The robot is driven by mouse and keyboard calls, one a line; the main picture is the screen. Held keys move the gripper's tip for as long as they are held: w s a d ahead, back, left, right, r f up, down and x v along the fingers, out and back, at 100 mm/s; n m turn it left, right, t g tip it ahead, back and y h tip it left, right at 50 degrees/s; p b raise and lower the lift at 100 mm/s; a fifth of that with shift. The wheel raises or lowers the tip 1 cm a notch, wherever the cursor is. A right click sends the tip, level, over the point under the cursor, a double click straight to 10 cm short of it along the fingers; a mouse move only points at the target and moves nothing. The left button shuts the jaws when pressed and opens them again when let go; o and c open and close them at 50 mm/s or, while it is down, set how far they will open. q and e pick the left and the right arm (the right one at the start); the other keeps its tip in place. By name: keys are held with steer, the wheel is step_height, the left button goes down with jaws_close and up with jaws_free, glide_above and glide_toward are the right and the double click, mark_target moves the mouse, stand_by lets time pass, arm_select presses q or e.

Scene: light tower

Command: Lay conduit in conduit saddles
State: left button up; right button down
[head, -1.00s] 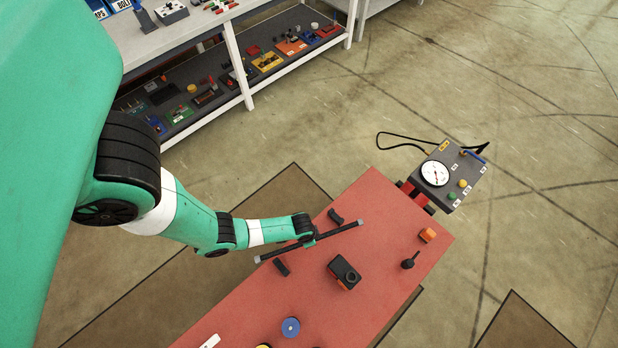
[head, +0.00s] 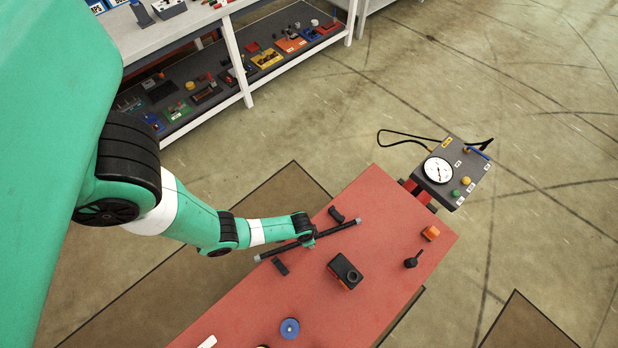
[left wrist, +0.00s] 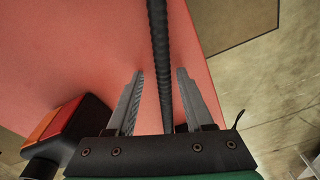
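The conduit (head: 335,232) is a thin black ribbed rod with grey ends. In the head view it runs slantwise over the red table, passing between two small black pieces that look like the saddles, one (head: 336,215) on its far side and one (head: 281,267) on its near side. Whether it touches the table is unclear. My left gripper (head: 311,243) is at the conduit's middle. In the left wrist view, its fingers (left wrist: 160,72) stand on either side of the conduit (left wrist: 158,45), with gaps visible on both sides. My right gripper is in neither view.
The red table (head: 235,310) also bears a black-and-orange box (head: 345,271), a blue disc (head: 289,328), an orange block (head: 430,233) and a black knob (head: 412,260). A gauge box (head: 455,172) stands at its far end. Shelving (head: 235,75) is behind.

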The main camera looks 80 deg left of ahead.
arm_select(q)
step_height(320, 180, up, 12)
steer(key=s+p, duration=0.1)
steer(key=p, duration=1)
steer(key=shift+s+d+r+p, duration=0.15)
steer(key=shift+s+d+p, duration=0.05)
steer(key=shift+p, duration=0.1)
